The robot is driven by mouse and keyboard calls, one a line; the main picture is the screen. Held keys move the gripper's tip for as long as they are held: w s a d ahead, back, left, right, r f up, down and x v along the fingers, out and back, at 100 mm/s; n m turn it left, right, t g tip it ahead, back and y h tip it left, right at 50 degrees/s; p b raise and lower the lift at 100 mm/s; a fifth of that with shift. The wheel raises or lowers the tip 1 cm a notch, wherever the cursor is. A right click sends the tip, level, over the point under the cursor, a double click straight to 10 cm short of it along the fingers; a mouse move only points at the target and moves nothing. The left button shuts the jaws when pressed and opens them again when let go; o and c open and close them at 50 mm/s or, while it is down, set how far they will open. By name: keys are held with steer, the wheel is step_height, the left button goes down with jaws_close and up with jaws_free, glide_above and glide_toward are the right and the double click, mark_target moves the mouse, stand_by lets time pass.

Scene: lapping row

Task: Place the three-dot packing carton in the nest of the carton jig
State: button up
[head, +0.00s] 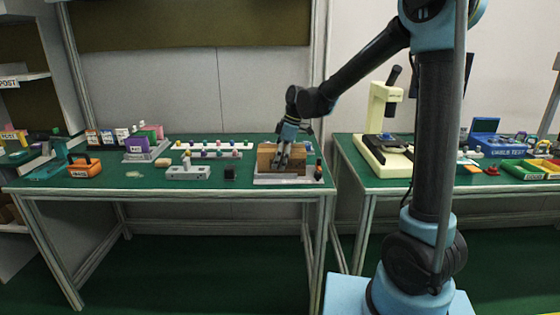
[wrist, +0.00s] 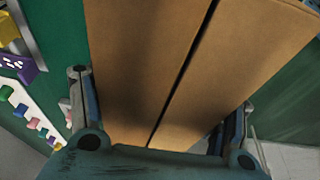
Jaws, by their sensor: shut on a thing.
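A brown packing carton (head: 267,157) is at the right end of the left bench in the head view. My gripper (head: 283,160) points down at it and is shut on it. In the wrist view the carton (wrist: 180,60) fills the middle, with a dark seam along its top and a finger at each side. A grey jig base (head: 285,180) shows directly under the carton. I cannot tell whether the carton is fully seated in the nest or just above it. Its dot marks are not visible.
A small dark bottle (head: 318,170) stands just right of the jig, and a black block (head: 229,173) stands to its left. A grey fixture (head: 188,172) and a white rack of coloured pegs (head: 212,146) are farther left. An orange box (head: 85,168) is near the left end.

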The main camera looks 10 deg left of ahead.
steer(key=shift+f, duration=0.1)
steer(key=o, duration=1.1)
